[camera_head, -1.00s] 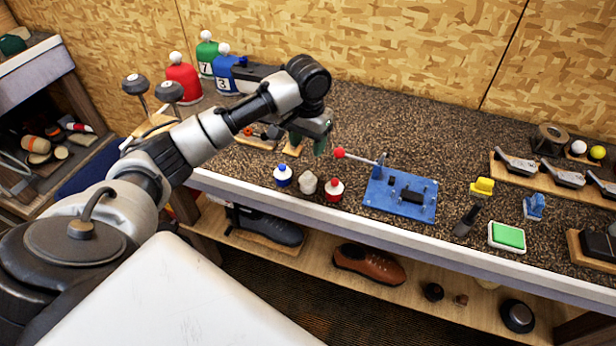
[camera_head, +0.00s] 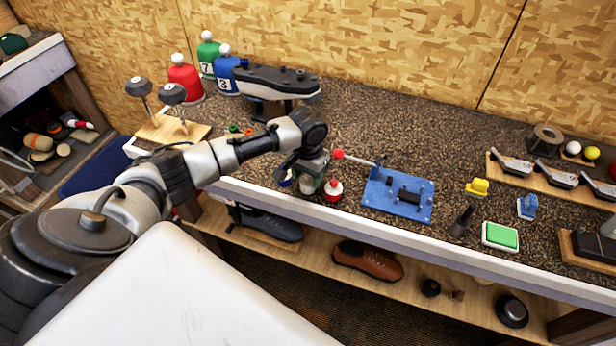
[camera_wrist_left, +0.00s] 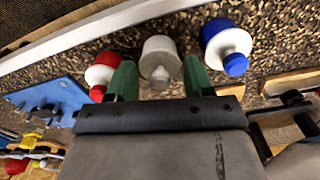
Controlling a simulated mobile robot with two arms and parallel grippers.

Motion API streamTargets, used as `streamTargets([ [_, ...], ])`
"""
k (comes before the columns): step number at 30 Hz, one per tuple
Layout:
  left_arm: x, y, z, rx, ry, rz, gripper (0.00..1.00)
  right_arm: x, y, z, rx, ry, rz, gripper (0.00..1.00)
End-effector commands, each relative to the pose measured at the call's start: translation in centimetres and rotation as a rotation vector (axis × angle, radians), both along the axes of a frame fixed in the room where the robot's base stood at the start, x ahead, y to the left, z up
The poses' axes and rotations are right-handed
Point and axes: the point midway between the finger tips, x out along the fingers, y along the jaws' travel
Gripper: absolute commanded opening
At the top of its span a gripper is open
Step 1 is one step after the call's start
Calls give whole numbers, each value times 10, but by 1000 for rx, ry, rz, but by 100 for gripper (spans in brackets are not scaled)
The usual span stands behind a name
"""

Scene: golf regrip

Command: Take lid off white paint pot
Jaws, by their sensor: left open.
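The white paint pot (camera_wrist_left: 160,46) stands on the bench in the left wrist view, with its pale grey lid (camera_wrist_left: 160,75) towards the camera. In the head view the pot is mostly hidden by my left gripper (camera_head: 312,170). In the left wrist view the left gripper (camera_wrist_left: 160,82) is open, with one green finger on each side of the lid; I cannot tell whether they touch it. The red-lidded pot (camera_head: 333,190) and the blue-lidded pot (camera_wrist_left: 228,45) stand on either side of it. My right gripper is not in view.
A blue fixture (camera_head: 398,195) with a red-knobbed lever (camera_head: 338,154) stands right of the pots. A dark shoe-like object (camera_head: 275,82) on a stand is behind my arm. A green pad (camera_head: 501,236) and golf club heads (camera_head: 515,165) are further right. The bench's front edge is close to the pots.

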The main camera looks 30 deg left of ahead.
Motion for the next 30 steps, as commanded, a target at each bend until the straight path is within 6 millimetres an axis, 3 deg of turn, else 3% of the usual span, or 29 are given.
streamTargets([
  [2, 0, 0, 0, 0, 0, 0, 50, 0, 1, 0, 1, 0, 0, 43],
  [7, 0, 0, 0, 0, 0, 0, 25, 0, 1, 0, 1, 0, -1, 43],
  [20, 0, 0, 4, -1, -1, 0, 25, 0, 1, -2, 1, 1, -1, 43],
  [27, 2, 0, 37, -1, -6, -1, 25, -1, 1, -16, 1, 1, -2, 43],
  [30, -12, -14, 49, -3, -1, -6, 25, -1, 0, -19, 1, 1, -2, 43],
])
